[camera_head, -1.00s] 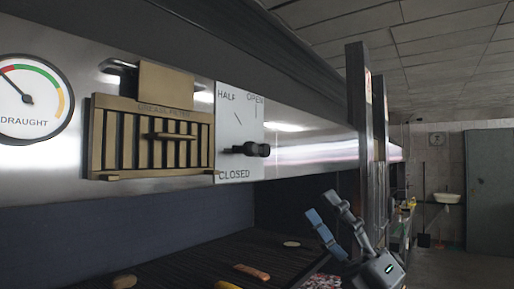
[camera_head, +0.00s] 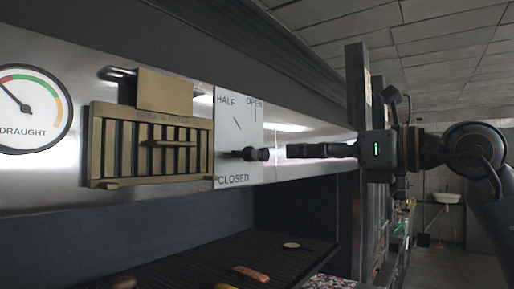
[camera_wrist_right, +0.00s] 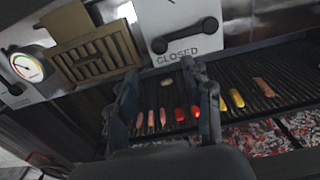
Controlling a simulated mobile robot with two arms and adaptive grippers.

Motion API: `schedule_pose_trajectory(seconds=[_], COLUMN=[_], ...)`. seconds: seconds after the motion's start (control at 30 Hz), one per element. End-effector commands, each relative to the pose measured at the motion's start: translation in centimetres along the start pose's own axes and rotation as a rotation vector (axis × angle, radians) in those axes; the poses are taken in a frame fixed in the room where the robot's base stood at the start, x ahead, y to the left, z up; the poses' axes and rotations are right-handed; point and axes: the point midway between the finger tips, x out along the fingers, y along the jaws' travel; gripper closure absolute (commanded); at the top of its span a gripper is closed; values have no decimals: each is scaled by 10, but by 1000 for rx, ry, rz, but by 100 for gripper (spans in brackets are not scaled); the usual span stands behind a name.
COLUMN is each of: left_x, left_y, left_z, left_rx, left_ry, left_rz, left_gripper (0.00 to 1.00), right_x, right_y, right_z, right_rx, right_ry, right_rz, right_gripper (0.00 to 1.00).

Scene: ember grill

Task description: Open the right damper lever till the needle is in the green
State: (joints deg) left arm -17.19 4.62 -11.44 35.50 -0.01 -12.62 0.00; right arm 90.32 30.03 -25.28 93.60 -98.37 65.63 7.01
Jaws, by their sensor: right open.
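The right damper lever (camera_head: 250,154) is a short black bar with a round knob, on a white plate (camera_head: 229,110) marked CLOSED, HALF and OPEN. It lies nearly level, pointing right, just above CLOSED. In the right wrist view the lever (camera_wrist_right: 185,36) shows above the fingers. The draught gauge (camera_head: 32,132) has its needle pointing upper left, toward the red part of its scale; it also shows in the wrist view (camera_wrist_right: 27,67). My right gripper (camera_head: 289,151) is open and empty, its fingers pointing left at the knob with a small gap. My left gripper is not in view.
A brass grease filter (camera_head: 150,145) with a handle sits left of the lever plate. Below is the grill grate (camera_wrist_right: 240,85) with several sausages and other food, over glowing embers (camera_wrist_right: 255,138). A dark upright post (camera_head: 358,85) stands at the right.

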Motion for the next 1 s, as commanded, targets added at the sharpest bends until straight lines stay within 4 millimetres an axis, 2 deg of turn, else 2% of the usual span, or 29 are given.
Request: schedule_pose_trajectory(seconds=[0.03, 0.3, 0.5, 0.7, 0.93, 0.97, 1.0], left_x=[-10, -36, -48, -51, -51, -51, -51], left_y=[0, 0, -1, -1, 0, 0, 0], left_z=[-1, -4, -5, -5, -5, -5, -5], left_rx=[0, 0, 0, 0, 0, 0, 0], left_ry=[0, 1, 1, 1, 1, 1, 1], left_rz=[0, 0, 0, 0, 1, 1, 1], left_gripper=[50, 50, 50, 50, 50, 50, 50], right_x=[12, 70, 98, 109, 109, 109, 109], right_y=[1, 1, 1, 1, 1, 1, 1], right_z=[4, 5, 3, 1, 0, 0, 0], right_rx=[2, 5, 3, 2, 1, 1, 1], right_ry=[2, 1, 1, -1, -1, -1, -1], right_rz=[4, 5, 3, 3, 3, 3, 3], right_gripper=[50, 50, 50, 50, 50, 52, 60])
